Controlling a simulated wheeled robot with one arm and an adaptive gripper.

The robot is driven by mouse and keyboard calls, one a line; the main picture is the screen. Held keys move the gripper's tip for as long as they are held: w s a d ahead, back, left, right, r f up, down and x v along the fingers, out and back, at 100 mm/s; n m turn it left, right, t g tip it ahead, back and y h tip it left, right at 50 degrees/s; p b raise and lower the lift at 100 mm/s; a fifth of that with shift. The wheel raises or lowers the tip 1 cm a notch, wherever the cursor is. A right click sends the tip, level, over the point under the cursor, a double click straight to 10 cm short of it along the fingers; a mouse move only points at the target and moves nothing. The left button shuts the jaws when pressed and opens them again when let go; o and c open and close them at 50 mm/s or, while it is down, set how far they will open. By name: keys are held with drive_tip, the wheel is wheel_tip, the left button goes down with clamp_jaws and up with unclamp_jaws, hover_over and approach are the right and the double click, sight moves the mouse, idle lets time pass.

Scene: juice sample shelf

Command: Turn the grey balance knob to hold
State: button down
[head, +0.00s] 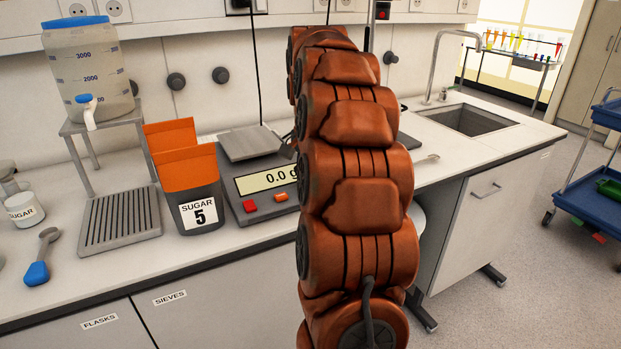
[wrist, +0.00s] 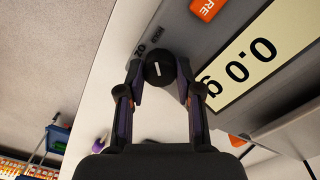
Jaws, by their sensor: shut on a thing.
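The balance (head: 234,190) stands on the bench with its display (head: 267,181) reading 0.0 g; the display also shows in the wrist view (wrist: 255,60). The balance knob (wrist: 158,70) looks dark, nearly black, and round, with a short white mark standing almost upright in the wrist view. In the head view my arm hides the knob and the gripper.
An orange-topped grey container (head: 198,191) labelled SUGAR 5 stands close left of the balance. A drip tray (head: 120,222), a water tank (head: 88,70) and a blue scoop (head: 37,273) are further left. A sink (head: 468,119) is at the right.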

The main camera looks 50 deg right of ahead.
drive_tip(key=c, duration=0.8)
unclamp_jaws()
drive_tip(key=shift+o, duration=0.2)
drive_tip(key=shift+r, duration=3.75)
